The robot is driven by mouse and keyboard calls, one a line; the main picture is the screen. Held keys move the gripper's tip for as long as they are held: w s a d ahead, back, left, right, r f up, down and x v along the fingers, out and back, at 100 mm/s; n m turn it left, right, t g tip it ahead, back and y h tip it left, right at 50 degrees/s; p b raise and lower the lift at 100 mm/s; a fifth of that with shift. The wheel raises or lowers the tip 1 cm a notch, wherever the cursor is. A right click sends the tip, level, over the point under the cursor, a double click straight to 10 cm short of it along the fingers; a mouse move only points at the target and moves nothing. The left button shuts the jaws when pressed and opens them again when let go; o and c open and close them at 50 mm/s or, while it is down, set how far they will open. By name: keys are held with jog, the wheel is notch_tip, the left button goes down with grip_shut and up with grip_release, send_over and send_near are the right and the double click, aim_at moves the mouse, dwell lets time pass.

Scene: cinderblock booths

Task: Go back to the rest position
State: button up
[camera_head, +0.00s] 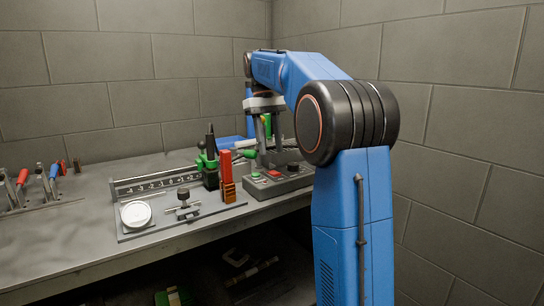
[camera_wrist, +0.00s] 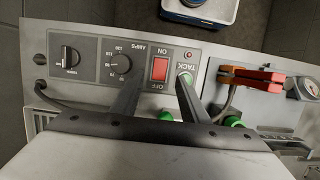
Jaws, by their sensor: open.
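My gripper (camera_head: 268,142) hangs above a grey control box (camera_head: 283,184) at the right end of the workbench, fingers pointing down. In the wrist view my gripper (camera_wrist: 158,90) has its two dark fingers spread apart with nothing between them. Behind the fingers is the face of the control box (camera_wrist: 88,86), with a red ON/OFF switch (camera_wrist: 160,68), a green TACK button (camera_wrist: 187,79), an AMPS dial (camera_wrist: 119,63) and a black knob (camera_wrist: 69,56). I cannot tell the exact gap between the fingertips and the panel.
A grey workbench (camera_head: 60,240) runs along the wall. On it are a fixture plate with a white round disc (camera_head: 136,214), a red and orange upright piece (camera_head: 228,172), a green and black tool (camera_head: 210,160) and a tool rack (camera_head: 40,190). Block walls stand behind and right.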

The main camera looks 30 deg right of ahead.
jog(key=shift+w+r, duration=0.15)
jog(key=shift+r, duration=0.35)
jog(key=shift+t, duration=0.8)
jog(key=s+a, duration=0.1)
jog(key=s, duration=0.1)
jog(key=s+a+f, duration=0.1)
jog(key=s+a, duration=0.1)
jog(key=s, duration=0.1)
jog(key=s+a+f, duration=0.1)
jog(key=s+a, duration=0.1)
jog(key=shift+s+a+f, duration=0.1)
jog(key=shift+s, duration=0.05)
jog(key=s+a+f+t, duration=0.3)
jog(key=s+a+f, duration=0.2)
jog(key=s+f, duration=0.6)
jog(key=s+a+f+t, duration=0.3)
jog(key=s+a+f, duration=0.2)
jog(key=s+f, duration=0.7)
jog(key=shift+s+a+f, duration=0.25)
jog(key=shift+s+a, duration=0.05)
jog(key=shift+s, duration=0.6)
